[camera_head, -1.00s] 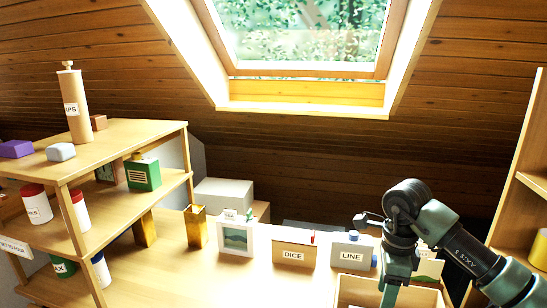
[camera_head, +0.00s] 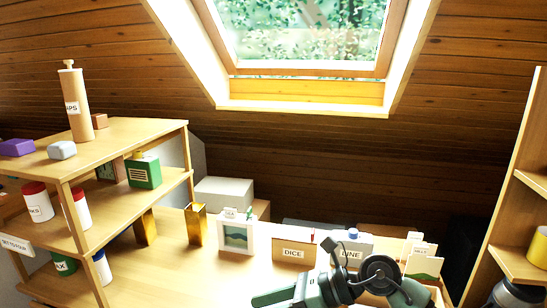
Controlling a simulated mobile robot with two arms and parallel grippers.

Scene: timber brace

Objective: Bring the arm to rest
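My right arm (camera_head: 375,280) shows at the bottom of the view, right of centre, with a dark round joint and green links. One green link (camera_head: 275,297) points left along the lower edge. My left arm and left gripper are not in view either. The arm covers part of the desk's front and overlaps the grey box marked LINE (camera_head: 354,246) in the picture. I cannot tell whether it touches anything.
A box marked DICE (camera_head: 292,252), a framed picture (camera_head: 237,236) and a brass holder (camera_head: 196,224) stand along the desk. A wooden shelf (camera_head: 140,130) with jars and boxes is at left. Another shelf (camera_head: 520,262) is at right. The desk's left front (camera_head: 165,275) is clear.

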